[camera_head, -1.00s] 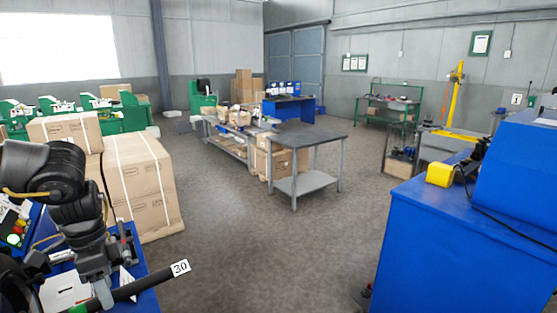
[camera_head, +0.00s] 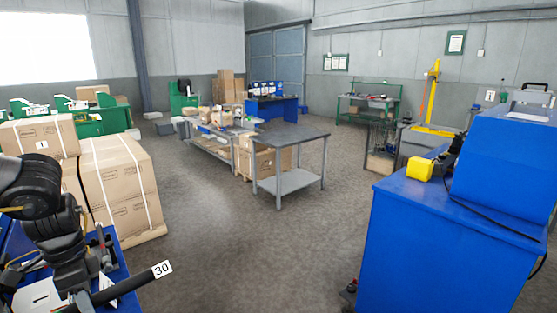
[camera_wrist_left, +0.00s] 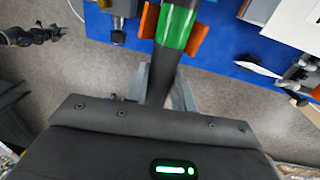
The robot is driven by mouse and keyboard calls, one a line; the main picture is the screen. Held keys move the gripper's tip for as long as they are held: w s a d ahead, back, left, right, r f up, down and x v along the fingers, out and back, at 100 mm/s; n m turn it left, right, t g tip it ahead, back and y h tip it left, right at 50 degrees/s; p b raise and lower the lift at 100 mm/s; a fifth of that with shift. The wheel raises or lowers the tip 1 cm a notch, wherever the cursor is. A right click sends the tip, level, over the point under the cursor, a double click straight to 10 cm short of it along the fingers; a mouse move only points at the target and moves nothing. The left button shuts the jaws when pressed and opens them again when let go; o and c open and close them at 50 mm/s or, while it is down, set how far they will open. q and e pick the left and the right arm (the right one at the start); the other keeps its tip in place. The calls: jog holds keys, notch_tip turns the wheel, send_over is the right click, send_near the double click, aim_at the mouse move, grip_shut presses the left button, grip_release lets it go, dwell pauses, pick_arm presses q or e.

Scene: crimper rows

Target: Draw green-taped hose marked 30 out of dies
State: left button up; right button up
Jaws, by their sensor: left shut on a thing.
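The black hose (camera_head: 130,285) with a white tag marked 30 (camera_head: 162,269) sticks out at the lower left of the head view, its tagged end pointing right and slightly up. My left gripper (camera_head: 84,298) is at the hose's lower left part, shut on it. In the left wrist view the hose (camera_wrist_left: 161,80) runs up between the grey fingers, with a green tape band (camera_wrist_left: 177,28) flanked by orange pads. The dies cannot be made out in these frames. My right gripper is not in view.
A blue bench (camera_head: 112,268) lies under my left arm. Stacked cartons (camera_head: 122,185) stand just behind it. A grey table (camera_head: 290,137) stands in the middle, and a blue cabinet (camera_head: 420,240) with a yellow item on top is at the right. The floor between is clear.

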aim_at(121, 283)
pick_arm(q)
grip_shut()
jog(key=shift+r, duration=0.5)
jog(key=shift+w, duration=0.1)
jog(key=shift+w+d+f+b, duration=0.1)
jog(key=shift+w+d+b, duration=0.2)
jog(key=shift+b, duration=0.15)
jog(key=shift+w+d+b, duration=0.9)
jog(key=shift+w+d, duration=0.2)
jog(key=shift+d, duration=0.3)
jog(key=shift+w+d+b, duration=0.3)
jog(key=shift+w+d, duration=0.45)
jog(key=shift+d, duration=0.15)
jog(key=shift+r, duration=0.25)
jog(key=shift+r+p, duration=2.1)
jog(key=shift+r, duration=1.3)
